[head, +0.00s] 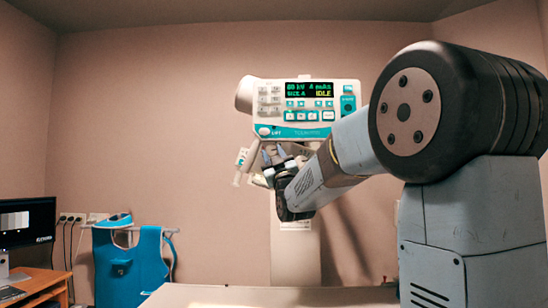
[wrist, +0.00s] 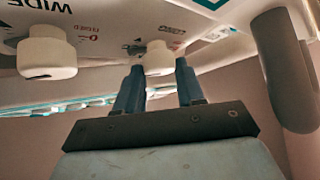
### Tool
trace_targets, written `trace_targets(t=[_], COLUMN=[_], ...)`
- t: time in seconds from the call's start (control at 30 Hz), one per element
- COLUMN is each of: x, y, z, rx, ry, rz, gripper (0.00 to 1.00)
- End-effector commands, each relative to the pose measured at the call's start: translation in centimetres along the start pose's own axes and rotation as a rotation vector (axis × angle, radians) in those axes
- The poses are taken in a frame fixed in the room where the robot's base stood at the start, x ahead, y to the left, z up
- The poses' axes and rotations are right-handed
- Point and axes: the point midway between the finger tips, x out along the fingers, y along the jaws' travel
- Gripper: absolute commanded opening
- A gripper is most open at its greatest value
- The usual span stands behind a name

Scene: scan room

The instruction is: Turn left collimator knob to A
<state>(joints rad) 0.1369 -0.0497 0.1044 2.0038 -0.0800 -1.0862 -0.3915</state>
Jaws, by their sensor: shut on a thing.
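In the wrist view two white knobs hang from the underside of a white housing (wrist: 110,35). The knob at right (wrist: 158,60) sits between the two blue fingers of my gripper (wrist: 160,72), which is shut on it. The other knob (wrist: 47,56) is at the left, clear of the fingers. The lettering on the housing is upside down here, and the held knob's pointer setting cannot be read. In the head view my gripper (head: 274,155) reaches up below the control panel (head: 305,110); the knobs cannot be made out there.
A grey rounded bar (wrist: 283,70) stands close to the right of my fingers. A pale column (head: 296,255) stands below the panel. A blue apron (head: 128,265) hangs at left beside a monitor (head: 27,228) on a desk. A pale tabletop (head: 270,296) lies in front.

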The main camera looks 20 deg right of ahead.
Motion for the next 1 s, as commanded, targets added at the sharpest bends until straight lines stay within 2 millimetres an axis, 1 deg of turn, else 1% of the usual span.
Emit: trace_targets(t=[0.33,0.37,0.47,0.77,0.87,1.0], x=[0.0,0.0,0.0,-0.2,-1.1,-3.3], y=[-0.1,-0.1,-0.1,0.0,-0.1,0.0], z=[-0.1,-0.1,-0.1,0.0,0.0,-0.1], rx=[-0.001,-0.001,-0.001,-0.001,-0.001,-0.001], ry=[0.001,0.001,0.001,0.001,0.000,0.000], rz=[-0.003,-0.003,-0.003,-0.002,-0.003,-0.003], gripper=[0.08,0.40,0.49,0.49,0.49,0.49])
